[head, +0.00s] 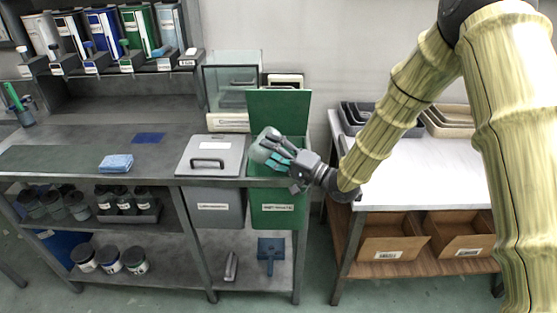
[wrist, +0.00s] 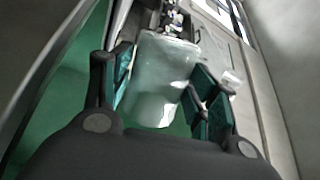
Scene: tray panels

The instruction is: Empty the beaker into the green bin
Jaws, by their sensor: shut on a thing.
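The clear beaker (head: 265,147) is held above the green bin (head: 278,211) and looks tilted in the head view. In the wrist view the beaker (wrist: 160,82) is pale and translucent between the fingers; I cannot tell what is inside it. My gripper (head: 281,156) is shut on the beaker, with finger pads (wrist: 206,101) on both sides of it. The bin's green lid (head: 279,112) stands open at the back. The bin's opening is partly hidden by the gripper and beaker.
A grey lidded bin (head: 215,200) stands directly left of the green one. A glass-sided case (head: 232,75) is behind them. A blue cloth (head: 116,163) lies on the left bench. A white table (head: 430,175) with trays (head: 372,115) is at the right.

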